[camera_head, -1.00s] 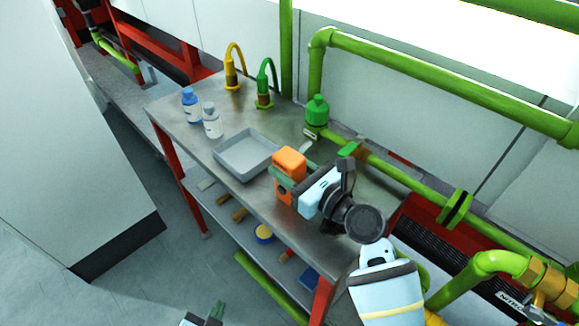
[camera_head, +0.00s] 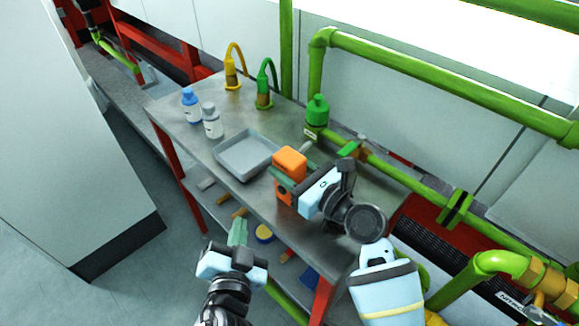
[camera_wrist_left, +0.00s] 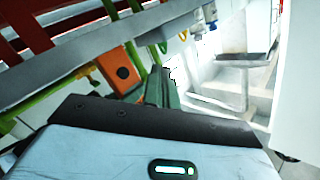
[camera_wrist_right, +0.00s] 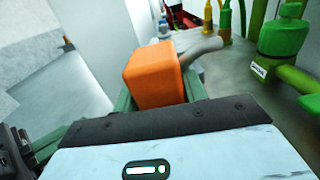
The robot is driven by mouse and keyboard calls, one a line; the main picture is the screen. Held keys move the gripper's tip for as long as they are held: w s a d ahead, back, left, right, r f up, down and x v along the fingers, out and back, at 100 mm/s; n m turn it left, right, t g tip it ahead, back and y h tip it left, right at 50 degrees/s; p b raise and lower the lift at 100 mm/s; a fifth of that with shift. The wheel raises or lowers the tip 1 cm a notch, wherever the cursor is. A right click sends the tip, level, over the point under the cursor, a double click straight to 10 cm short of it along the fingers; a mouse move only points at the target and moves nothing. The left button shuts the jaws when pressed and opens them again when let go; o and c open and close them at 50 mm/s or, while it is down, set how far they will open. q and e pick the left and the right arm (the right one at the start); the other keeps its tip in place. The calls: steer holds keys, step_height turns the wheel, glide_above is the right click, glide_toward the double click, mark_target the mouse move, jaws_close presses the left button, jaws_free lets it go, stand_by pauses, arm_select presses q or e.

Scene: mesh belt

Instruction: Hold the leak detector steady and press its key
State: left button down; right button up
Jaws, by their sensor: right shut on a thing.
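The leak detector is an orange box (camera_head: 290,162) at the front edge of the metal table. In the right wrist view the orange body (camera_wrist_right: 154,78) sits between the green fingers, with a grey curved piece behind it. My right gripper (camera_head: 294,175) is shut on it. In the left wrist view the detector (camera_wrist_left: 118,68) shows a round dark spot, probably the key, on its face. My left gripper (camera_head: 238,232) is in front of the table, lower than the detector and apart from it. Its green fingers (camera_wrist_left: 162,86) look together and empty.
A grey tray (camera_head: 246,155) lies on the table (camera_head: 225,95) left of the detector. Two bottles (camera_head: 211,122) and two gooseneck taps stand farther back. A lower shelf holds small items near my left gripper.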

mark_target(275, 184)
arm_select(q)
steer(key=shift+w+d+r, duration=0.2)
steer(key=shift+w+d, duration=2.8)
steer(key=shift+w+d, duration=0.1)
steer(key=shift+w+d, duration=0.2)
stand_by(0.4)
steer(key=shift+s+a, duration=0.3)
steer(key=shift+s, duration=0.05)
stand_by(0.5)
steer(key=s+a, duration=0.4)
steer(key=shift+a, duration=0.15)
stand_by(0.3)
